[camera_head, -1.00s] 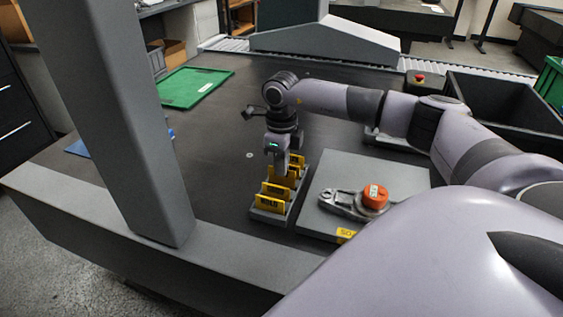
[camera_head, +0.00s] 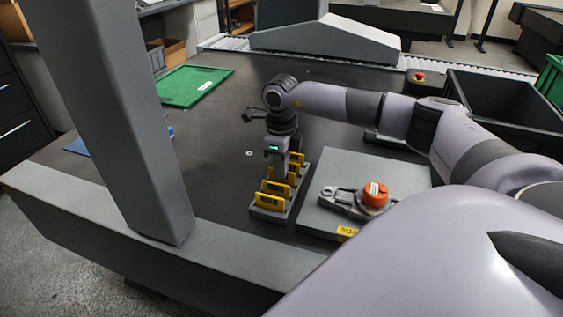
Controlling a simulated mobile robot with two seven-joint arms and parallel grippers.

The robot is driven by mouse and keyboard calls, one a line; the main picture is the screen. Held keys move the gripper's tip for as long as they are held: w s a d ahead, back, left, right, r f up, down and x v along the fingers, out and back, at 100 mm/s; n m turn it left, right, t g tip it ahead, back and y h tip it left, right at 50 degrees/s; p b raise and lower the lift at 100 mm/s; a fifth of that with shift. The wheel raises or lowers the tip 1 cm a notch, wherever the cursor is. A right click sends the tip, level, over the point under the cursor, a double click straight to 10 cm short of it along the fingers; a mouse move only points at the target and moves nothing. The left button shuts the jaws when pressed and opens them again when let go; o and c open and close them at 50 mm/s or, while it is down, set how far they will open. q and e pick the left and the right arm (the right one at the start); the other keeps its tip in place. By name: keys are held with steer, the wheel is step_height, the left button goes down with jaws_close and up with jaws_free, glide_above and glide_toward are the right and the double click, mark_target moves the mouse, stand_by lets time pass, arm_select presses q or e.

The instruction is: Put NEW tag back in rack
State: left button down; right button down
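A small grey rack (camera_head: 266,214) stands on the dark table, left of a grey plate. It holds several yellow tags in a row. The front tag (camera_head: 269,201) has dark lettering that is too blurred to read surely. Another tag (camera_head: 277,187) stands behind it, and more show farther back. I cannot tell which one is the NEW tag. My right gripper (camera_head: 278,171) points down over the middle of the rack, among the tags. Its fingers partly cover the rear tags, so its opening and any hold on a tag are unclear. My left gripper is not in view.
A black bin (camera_head: 500,100) stands farther right, and a green tray (camera_head: 195,86) lies back left. A grey column (camera_head: 120,130) rises at left.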

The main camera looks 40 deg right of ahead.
stand_by(0.3)
steer(key=c, duration=1)
jaws_free()
steer(key=shift+r+p, duration=2.95)
steer(key=shift+r, duration=0.55)
